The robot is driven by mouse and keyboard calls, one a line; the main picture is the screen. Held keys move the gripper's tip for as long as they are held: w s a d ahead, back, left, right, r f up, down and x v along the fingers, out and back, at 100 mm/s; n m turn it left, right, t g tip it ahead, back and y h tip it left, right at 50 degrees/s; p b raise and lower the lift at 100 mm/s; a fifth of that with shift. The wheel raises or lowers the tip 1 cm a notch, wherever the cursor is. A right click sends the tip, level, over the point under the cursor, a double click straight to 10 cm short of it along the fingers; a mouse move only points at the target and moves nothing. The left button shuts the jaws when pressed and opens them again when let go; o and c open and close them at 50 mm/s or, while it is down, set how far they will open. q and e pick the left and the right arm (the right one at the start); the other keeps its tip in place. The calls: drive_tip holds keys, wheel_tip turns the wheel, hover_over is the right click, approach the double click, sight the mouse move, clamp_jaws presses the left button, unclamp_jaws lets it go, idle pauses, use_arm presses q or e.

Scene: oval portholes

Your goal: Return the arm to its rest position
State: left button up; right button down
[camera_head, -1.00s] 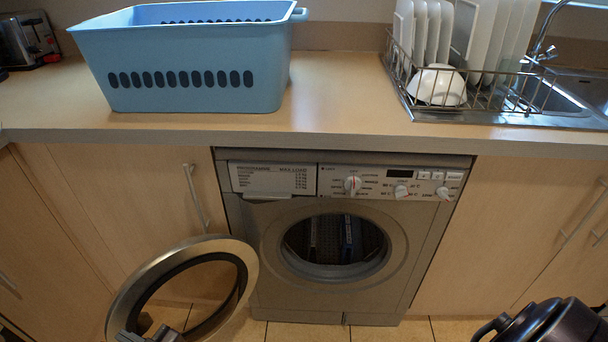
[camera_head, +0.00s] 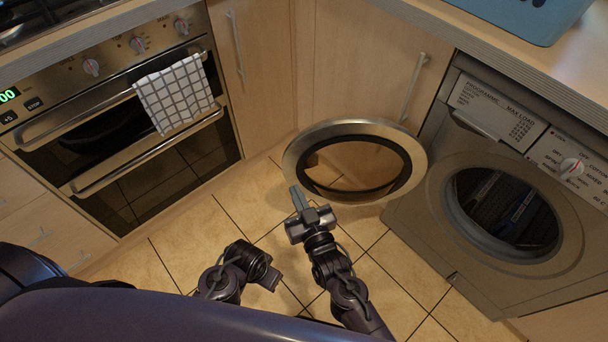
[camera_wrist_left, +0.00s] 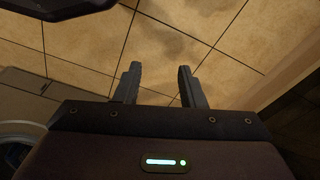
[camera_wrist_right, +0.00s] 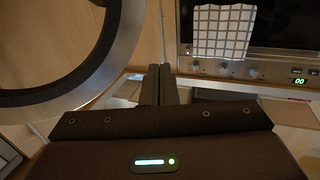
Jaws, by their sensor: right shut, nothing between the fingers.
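My right gripper (camera_head: 297,196) is shut and empty, low over the tiled floor, beside the near left edge of the open round washing machine door (camera_head: 408,147) in the head view. In the right wrist view its fingers (camera_wrist_right: 158,70) are together, with the door ring (camera_wrist_right: 118,65) at the left. My left gripper (camera_head: 272,279) is lower in the head view, partly hidden. The left wrist view shows its fingers (camera_wrist_left: 156,72) apart, with bare floor tiles between them.
The washing machine (camera_head: 430,220) stands at right, its drum holding something dark and blue. An oven (camera_head: 100,130) with a checked towel (camera_head: 175,95) stands at left. A blue basket (camera_head: 530,20) is on the counter. Tiled floor (camera_head: 170,245) is clear between.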

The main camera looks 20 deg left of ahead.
use_arm(q)
drive_tip(key=shift+s+a+f, duration=0.1)
drive_tip(key=shift+a+f, duration=0.05)
drive_tip(key=shift+f, duration=0.7)
use_arm(e)
drive_tip(key=s, duration=0.4)
drive_tip(key=shift+s+d+r, duration=0.1)
drive_tip(key=shift+s+d, duration=0.25)
